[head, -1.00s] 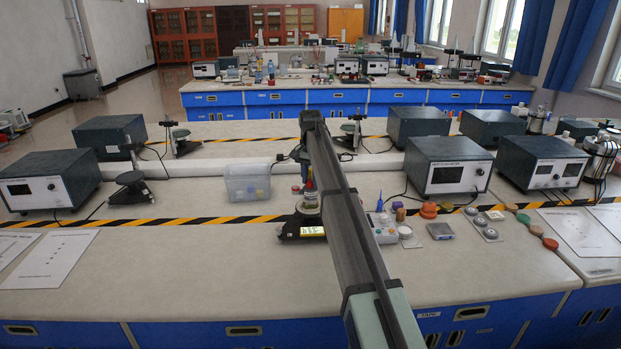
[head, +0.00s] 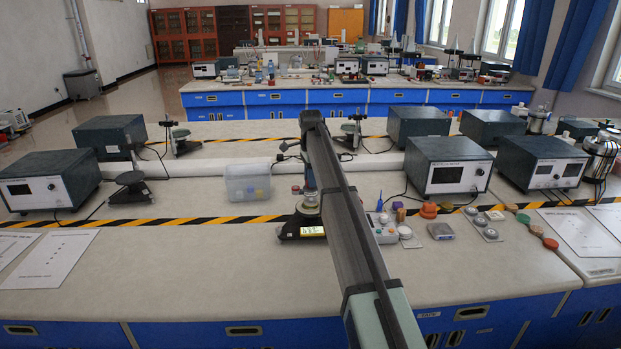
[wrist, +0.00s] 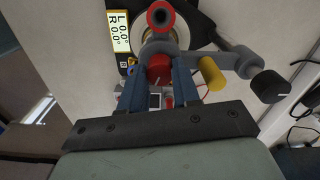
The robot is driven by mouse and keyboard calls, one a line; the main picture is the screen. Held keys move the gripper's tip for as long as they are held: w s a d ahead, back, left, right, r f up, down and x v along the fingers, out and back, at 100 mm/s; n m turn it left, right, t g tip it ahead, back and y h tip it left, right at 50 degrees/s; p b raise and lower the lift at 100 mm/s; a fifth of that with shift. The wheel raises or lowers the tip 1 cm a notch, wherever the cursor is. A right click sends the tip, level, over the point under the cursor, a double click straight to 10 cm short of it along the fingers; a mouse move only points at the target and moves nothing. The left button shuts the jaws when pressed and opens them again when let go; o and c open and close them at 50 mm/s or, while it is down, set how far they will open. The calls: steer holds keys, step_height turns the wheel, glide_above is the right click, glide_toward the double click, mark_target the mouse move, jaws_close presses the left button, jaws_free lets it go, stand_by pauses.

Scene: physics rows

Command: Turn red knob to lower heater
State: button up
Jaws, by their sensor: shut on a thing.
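The red knob (wrist: 158,72) sits between the two blue-grey fingers of my gripper (wrist: 159,80) in the wrist view. The fingers are shut on it, one on each side. A pale line shows on the knob. The knob belongs to, or sits close in front of, an instrument with a round pale dial and a lit display (wrist: 120,31) reading L 0.0° and R 0.0°. In the head view the instrument's display (head: 312,231) shows on the bench, while my arm hides the knob and the fingertips. I cannot make out a heater marking.
A red ring-ended tube (wrist: 160,18), a yellow cylinder (wrist: 212,74) and a black knob (wrist: 269,87) crowd the gripper. A clear plastic box (head: 248,183) stands left of the instrument. A small control box (head: 384,229) stands to its right.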

steer(key=shift+m, duration=0.7)
steer(key=o, duration=1.1)
steer(key=shift+c, duration=0.2)
step_height(320, 180, up, 14)
steer(key=shift+f, duration=0.1)
